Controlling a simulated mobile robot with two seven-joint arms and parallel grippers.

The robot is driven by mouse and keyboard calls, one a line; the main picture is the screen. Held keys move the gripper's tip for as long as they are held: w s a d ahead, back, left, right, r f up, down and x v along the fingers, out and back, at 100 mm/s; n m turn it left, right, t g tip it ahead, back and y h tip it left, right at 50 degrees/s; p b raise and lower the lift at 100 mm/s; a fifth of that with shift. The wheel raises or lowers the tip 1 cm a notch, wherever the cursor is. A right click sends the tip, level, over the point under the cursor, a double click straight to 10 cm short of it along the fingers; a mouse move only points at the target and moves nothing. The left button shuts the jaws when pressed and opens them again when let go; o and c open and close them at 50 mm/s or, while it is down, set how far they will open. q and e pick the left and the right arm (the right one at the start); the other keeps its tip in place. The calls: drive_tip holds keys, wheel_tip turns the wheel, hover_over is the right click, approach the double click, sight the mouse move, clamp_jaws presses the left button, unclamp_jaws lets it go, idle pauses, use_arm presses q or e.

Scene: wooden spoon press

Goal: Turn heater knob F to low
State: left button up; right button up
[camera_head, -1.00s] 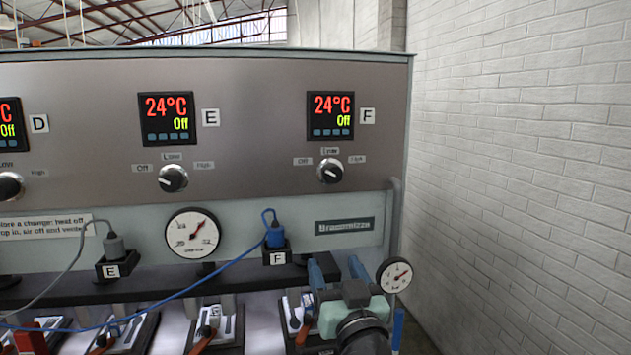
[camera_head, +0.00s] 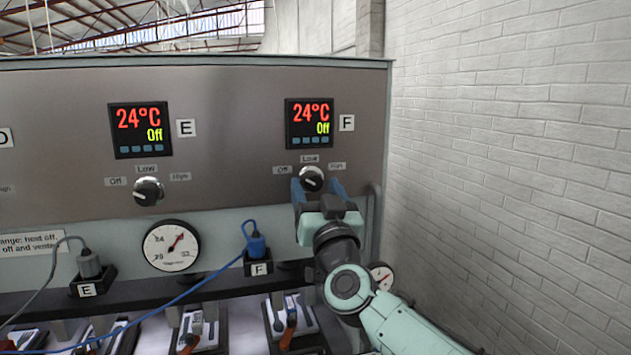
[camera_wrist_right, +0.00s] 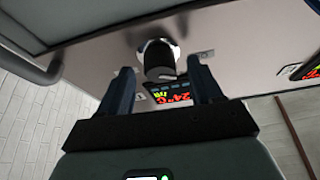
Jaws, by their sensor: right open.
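Heater knob F (camera_head: 311,178) is a round black knob with a silver face on the grey panel, below display F (camera_head: 309,123), which reads 24°C and Off. Labels Off, Low and High (camera_head: 337,166) surround it. My right gripper (camera_head: 318,186) is open, its two blue fingers just below and to either side of the knob. In the right wrist view knob F (camera_wrist_right: 159,60) sits between and beyond the fingertips of the gripper (camera_wrist_right: 165,82); I cannot tell whether they touch it. My left gripper is not in view.
Knob E (camera_head: 148,191) and its display (camera_head: 141,130) are to the left. A pressure gauge (camera_head: 171,246), the blue plug F (camera_head: 256,246) and its cable lie below. A pipe (camera_head: 375,225) runs at the panel's right edge, near a brick wall (camera_head: 500,150).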

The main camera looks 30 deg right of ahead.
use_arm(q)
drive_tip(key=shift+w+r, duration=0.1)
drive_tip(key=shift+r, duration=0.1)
use_arm(e)
drive_tip(key=shift+w+d+r, duration=0.1)
drive_tip(key=shift+w+r, duration=0.05)
drive_tip(key=shift+w, duration=0.3)
drive_tip(key=c, duration=1.1)
drive_tip(key=shift+o, duration=0.2)
